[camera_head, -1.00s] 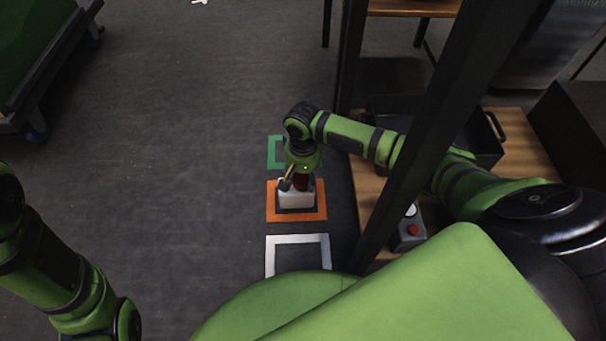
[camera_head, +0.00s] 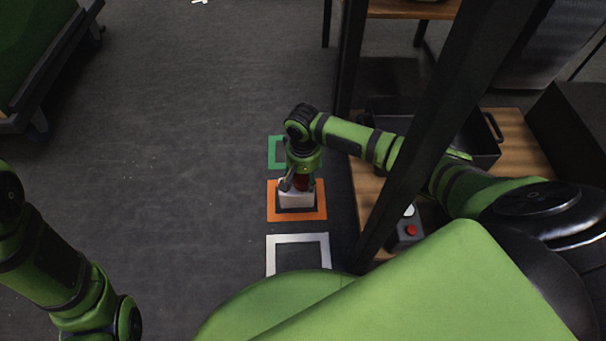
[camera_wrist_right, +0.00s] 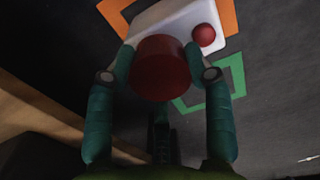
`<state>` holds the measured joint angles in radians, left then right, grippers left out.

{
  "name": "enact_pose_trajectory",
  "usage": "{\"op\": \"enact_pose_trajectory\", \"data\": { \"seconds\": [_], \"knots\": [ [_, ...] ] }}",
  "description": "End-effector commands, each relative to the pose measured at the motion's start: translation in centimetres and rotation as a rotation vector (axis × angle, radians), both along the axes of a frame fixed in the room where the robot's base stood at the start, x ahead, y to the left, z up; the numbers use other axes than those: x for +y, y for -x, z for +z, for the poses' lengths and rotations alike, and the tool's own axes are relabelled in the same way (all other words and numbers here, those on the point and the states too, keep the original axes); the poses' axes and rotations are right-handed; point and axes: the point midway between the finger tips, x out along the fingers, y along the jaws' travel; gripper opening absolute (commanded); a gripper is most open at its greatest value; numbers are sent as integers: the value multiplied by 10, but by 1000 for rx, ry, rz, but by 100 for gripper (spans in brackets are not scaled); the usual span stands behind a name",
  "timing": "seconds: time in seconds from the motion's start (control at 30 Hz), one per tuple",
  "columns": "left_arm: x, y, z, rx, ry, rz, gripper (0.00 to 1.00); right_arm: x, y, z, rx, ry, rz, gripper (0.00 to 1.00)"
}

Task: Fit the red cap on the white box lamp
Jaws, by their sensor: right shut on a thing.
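The white box lamp (camera_head: 296,199) stands on the floor inside the orange square outline. It also shows in the right wrist view (camera_wrist_right: 172,22), with a small red ball-like knob (camera_wrist_right: 204,35) on its top. My right gripper (camera_head: 302,184) is over the lamp, pointing down. In the right wrist view its fingers (camera_wrist_right: 162,66) are shut on the red cap (camera_wrist_right: 160,68), one on each side. The cap is at the box's top; I cannot tell whether it touches. My left arm (camera_head: 70,285) shows at the lower left, its gripper outside the picture.
A green outline (camera_head: 274,152) lies beyond the orange outline (camera_head: 297,215), and a white outline (camera_head: 298,239) lies nearer. To the right, a wooden surface (camera_head: 368,190) bears a black tray (camera_head: 480,150) and a grey box with a red button (camera_head: 411,231).

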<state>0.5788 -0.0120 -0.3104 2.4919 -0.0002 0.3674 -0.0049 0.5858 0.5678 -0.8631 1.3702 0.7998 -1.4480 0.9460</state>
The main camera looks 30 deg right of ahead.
Motion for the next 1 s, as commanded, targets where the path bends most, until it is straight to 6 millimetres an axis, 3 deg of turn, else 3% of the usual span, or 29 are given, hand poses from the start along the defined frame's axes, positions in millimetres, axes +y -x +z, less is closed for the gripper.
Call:
{"op": "enact_pose_trajectory", "data": {
  "seconds": [0.7, 0.73, 0.77, 1.0],
  "knots": [
    [0, 0, -4, 0, 0, 0, 29, 0, 0, -10, -1, -1, 1, 30],
    [0, 0, -4, -1, 0, 0, 29, 0, 0, -10, -1, -1, 1, 57],
    [0, 0, -3, -1, 0, 0, 29, 0, 0, -9, -1, -1, 1, 63],
    [0, 0, -3, 0, 0, 0, 29, 0, 0, -9, -1, -1, 1, 63]
  ]
}}
